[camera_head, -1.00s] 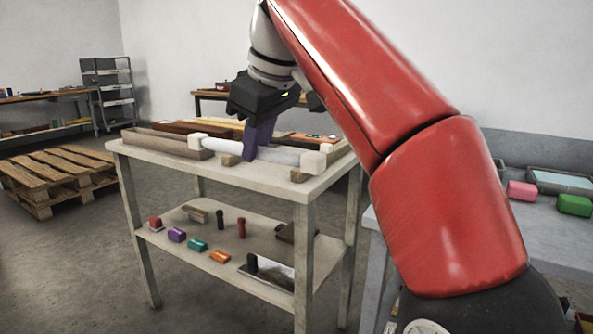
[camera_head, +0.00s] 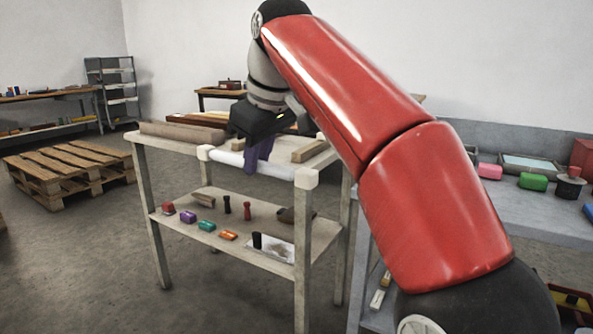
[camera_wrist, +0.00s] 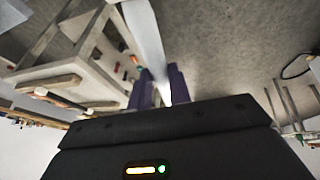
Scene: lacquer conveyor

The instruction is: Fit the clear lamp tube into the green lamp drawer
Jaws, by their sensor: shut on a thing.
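I cannot make out a green lamp drawer in either view.
The workbench (camera_head: 160,146) carries a long brown tray (camera_head: 183,133) and wooden bars (camera_head: 308,151). Its lower shelf (camera_head: 215,232) holds several small coloured blocks. A grey table (camera_head: 540,222) at right holds a green block (camera_head: 533,182). A pallet (camera_head: 70,166) lies at left; floor between is open.

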